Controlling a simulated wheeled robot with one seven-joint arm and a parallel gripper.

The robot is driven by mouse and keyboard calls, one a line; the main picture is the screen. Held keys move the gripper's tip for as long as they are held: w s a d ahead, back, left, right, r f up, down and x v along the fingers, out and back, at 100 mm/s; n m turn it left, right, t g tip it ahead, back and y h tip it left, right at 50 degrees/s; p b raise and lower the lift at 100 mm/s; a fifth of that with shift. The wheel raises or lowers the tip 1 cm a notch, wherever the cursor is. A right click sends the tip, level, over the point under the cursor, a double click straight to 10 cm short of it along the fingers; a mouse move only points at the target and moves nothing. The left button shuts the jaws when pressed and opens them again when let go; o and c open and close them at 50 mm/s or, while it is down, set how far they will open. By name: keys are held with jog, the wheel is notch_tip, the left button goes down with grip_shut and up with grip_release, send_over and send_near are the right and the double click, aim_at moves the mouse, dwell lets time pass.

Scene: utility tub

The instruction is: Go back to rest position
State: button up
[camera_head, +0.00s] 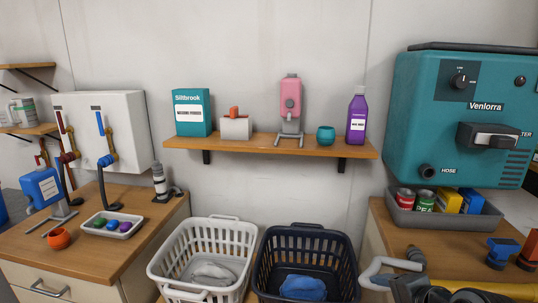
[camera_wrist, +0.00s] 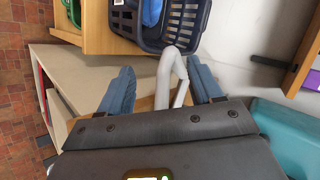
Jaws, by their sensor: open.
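My gripper (camera_wrist: 161,66) shows in the wrist view with its two blue-grey fingers spread apart. A light grey bent pipe (camera_wrist: 166,64) appears between the fingers in that view. I cannot tell whether it touches them, and the jaws are not closed on it. In the head view a grey bent pipe (camera_head: 378,268) shows at the lower right, above the counter edge. Dark and yellow parts at the bottom right there may be my arm, cut off by the frame.
A white basket (camera_head: 168,268) and a dark basket (camera_head: 262,262) stand at bottom centre, each holding cloth. A teal machine (camera_head: 440,135) and a grey bin (camera_head: 480,222) are at right. A shelf (camera_head: 270,147) holds several items. A left counter (camera_head: 90,255) carries a tray (camera_head: 112,234).

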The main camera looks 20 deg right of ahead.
jog(key=s+a+f+n+t, duration=0.1)
jog(key=s+a+f+n, duration=0.15)
jog(key=s+a, duration=0.45)
jog(key=s+a+f+n+t, duration=0.15)
jog(key=s+a+n, duration=0.3)
jog(key=a, duration=0.45)
jog(key=s+r+n, duration=0.2)
jog(key=s+n, duration=0.2)
jog(key=s, duration=0.2)
jog(key=s+r+n+t+y, duration=0.1)
jog(key=s+r+n, duration=0.2)
jog(key=s, duration=0.3)
jog(key=s+r+n+t, duration=0.1)
jog(key=s+r+n, duration=0.2)
jog(key=s, duration=0.3)
jog(key=shift+s+a+n+b, duration=0.3)
jog(key=shift+s+a+n, duration=0.1)
jog(key=shift+n, duration=0.4)
jog(key=shift+t, duration=0.25)
